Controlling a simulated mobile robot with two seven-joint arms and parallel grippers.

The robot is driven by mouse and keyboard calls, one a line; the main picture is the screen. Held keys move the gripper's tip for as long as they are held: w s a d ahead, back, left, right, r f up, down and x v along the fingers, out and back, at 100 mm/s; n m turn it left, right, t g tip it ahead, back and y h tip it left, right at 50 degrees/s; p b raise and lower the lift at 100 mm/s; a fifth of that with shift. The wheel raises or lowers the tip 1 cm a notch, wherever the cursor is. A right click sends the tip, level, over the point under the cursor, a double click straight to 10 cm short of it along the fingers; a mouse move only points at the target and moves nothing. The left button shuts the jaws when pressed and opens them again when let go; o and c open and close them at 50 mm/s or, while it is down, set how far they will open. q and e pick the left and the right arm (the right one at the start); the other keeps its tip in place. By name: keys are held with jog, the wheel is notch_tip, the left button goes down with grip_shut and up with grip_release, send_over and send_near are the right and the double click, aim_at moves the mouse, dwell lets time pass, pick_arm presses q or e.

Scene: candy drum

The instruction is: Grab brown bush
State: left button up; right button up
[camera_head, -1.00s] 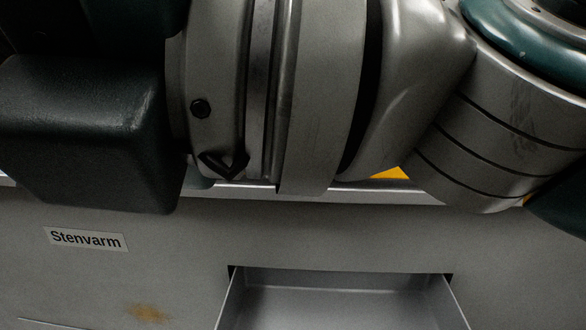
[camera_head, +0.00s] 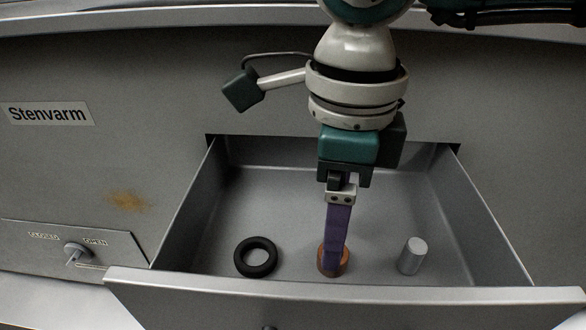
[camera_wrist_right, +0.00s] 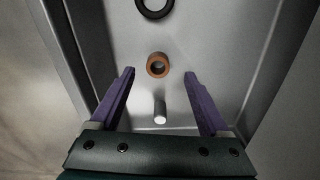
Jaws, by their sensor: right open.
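The brown bush (camera_head: 343,262) is a short copper-brown ring standing in the open drawer (camera_head: 280,185), near its front wall. My right gripper (camera_head: 333,266) comes down from above, and its purple fingers partly cover the bush in the head view. In the right wrist view the fingers of my right gripper (camera_wrist_right: 159,73) are spread apart, and the brown bush (camera_wrist_right: 150,68) appears between and slightly beyond the tips, with no contact visible. My left gripper is not in view.
A black ring (camera_head: 256,258) lies to the left of the bush, and a grey cylinder (camera_head: 412,256) stands to the right. The drawer's front wall (camera_head: 350,297) is close to the bush. A small lever (camera_head: 76,253) is on the panel at left.

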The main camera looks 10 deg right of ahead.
aim_at(345, 256)
jog(key=f, duration=0.4)
jog(key=shift+s+d, duration=0.1)
jog(key=shift+s, duration=0.1)
grip_shut()
dwell(0.4)
